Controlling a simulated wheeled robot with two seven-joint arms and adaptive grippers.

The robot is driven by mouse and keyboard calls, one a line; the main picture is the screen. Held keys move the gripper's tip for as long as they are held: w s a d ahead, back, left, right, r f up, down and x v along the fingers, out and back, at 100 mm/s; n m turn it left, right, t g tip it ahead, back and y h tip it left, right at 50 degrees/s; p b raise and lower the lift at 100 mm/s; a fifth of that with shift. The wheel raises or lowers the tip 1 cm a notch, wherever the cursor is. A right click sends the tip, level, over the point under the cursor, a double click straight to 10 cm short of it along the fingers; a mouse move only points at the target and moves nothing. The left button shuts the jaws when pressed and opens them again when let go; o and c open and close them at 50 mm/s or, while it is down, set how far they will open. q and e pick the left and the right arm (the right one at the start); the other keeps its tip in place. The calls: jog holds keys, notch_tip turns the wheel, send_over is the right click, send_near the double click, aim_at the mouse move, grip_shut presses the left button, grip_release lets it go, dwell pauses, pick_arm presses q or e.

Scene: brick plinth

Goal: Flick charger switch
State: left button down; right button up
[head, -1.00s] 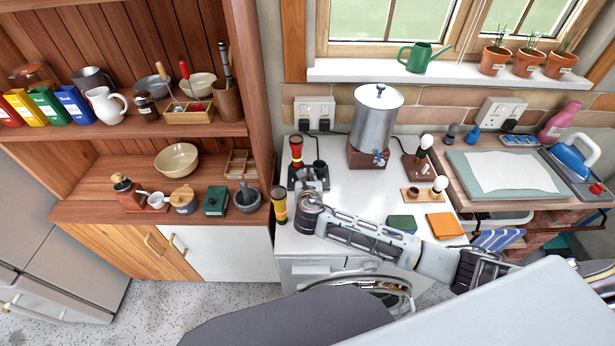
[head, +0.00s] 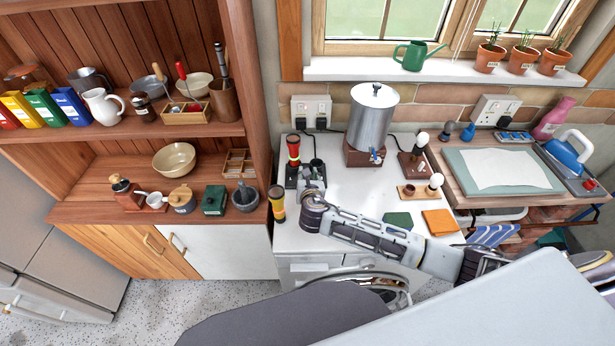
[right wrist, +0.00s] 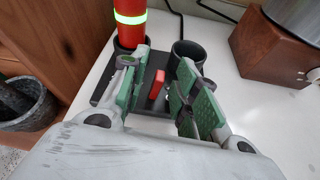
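The charger (right wrist: 120,88) is a black base with two round cups on the white worktop; in the head view it is partly hidden behind my gripper (head: 291,179). A red flashlight (right wrist: 130,25) stands upright in its left cup, and shows in the head view too (head: 293,150). The right cup (right wrist: 188,52) looks empty. A small red switch (right wrist: 157,85) sticks up between the cups. My right gripper (right wrist: 157,78) is open, with its green-padded fingers on either side of the switch and nothing held. I cannot tell how high they are above the base. My left gripper is not in view.
A yellow flashlight (head: 277,204) stands at the worktop's left edge. A metal urn (head: 371,118) on a brown block stands behind and right. A green pad (head: 397,220) and an orange pad (head: 440,222) lie at the front. A stone mortar (head: 246,198) is on the left cabinet.

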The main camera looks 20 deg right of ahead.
jog(key=v, duration=1.2)
dwell(0.5)
dwell(0.4)
jog(key=shift+s+f, duration=0.1)
